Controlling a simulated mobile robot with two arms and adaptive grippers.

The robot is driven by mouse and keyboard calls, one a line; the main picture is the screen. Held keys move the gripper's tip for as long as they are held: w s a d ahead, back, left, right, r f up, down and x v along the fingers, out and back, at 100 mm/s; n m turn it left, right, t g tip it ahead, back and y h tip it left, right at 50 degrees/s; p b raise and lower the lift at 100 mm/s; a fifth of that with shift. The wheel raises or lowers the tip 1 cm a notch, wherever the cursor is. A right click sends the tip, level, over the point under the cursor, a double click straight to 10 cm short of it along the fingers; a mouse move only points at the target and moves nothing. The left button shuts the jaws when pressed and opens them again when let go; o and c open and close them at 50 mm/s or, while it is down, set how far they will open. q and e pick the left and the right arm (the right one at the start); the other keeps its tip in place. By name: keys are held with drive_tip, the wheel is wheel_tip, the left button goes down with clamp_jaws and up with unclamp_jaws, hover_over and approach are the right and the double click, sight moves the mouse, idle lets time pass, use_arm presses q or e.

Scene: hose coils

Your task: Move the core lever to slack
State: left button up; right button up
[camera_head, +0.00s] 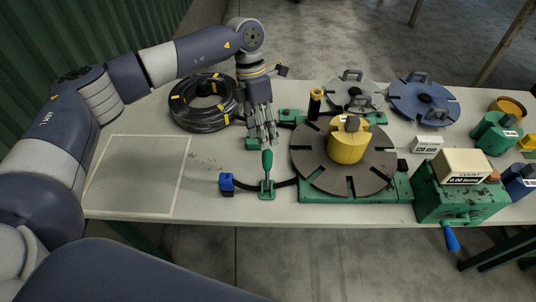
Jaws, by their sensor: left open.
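A yellow core (347,146) stands at the middle of a dark slotted turntable disc (308,150). A small grey lever (352,124) sits on top of the core; which setting it is at is too small to read. My left gripper (263,138) points down, open and empty, left of the disc. It is just above and behind an upright green-handled lever (267,162) on a small green base. My right gripper is out of view.
A black hose coil (203,102) lies left of my gripper. A pale marked mat (135,180) covers the table's left. Grey (369,97) and blue (447,104) discs lie behind the turntable. A green crank box with a counter (461,167) stands right. A blue block (227,182) stands near the front edge.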

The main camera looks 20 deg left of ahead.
sight(266, 150)
use_arm(q)
drive_tip(key=p+x, duration=0.2)
drive_tip(key=x, duration=0.6)
drive_tip(key=shift+d+p, duration=0.1)
drive_tip(key=shift+p, duration=0.3)
drive_tip(key=shift+s+f, duration=0.1)
drive_tip(key=shift+f, duration=0.25)
clamp_jaws()
